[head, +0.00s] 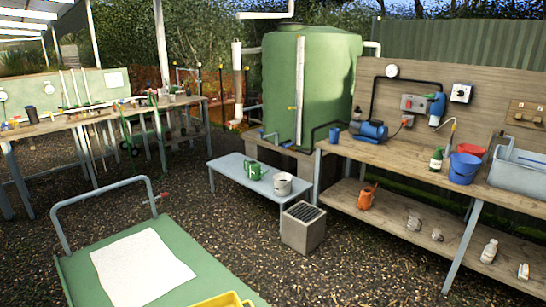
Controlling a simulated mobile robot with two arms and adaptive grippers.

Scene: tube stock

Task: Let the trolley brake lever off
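The trolley (75,275) is at the lower left in the head view, with a flat green deck cut off by the bottom edge. Its grey tubular handle (100,188) rises at the far end. A thin lever with a red tip (165,195) sticks out to the right from the handle's right upright; it looks like the brake lever. It is too small to tell its setting. A white sheet (140,268) lies on the deck. Neither of my grippers shows in this view.
A yellow crate (222,300) shows at the deck's near edge. Beyond the trolley stand a low grey-blue bench (228,168) with a green watering can (255,171), and a grey block (303,232). A wooden workbench (400,158) fills the right. Gravel around the handle is clear.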

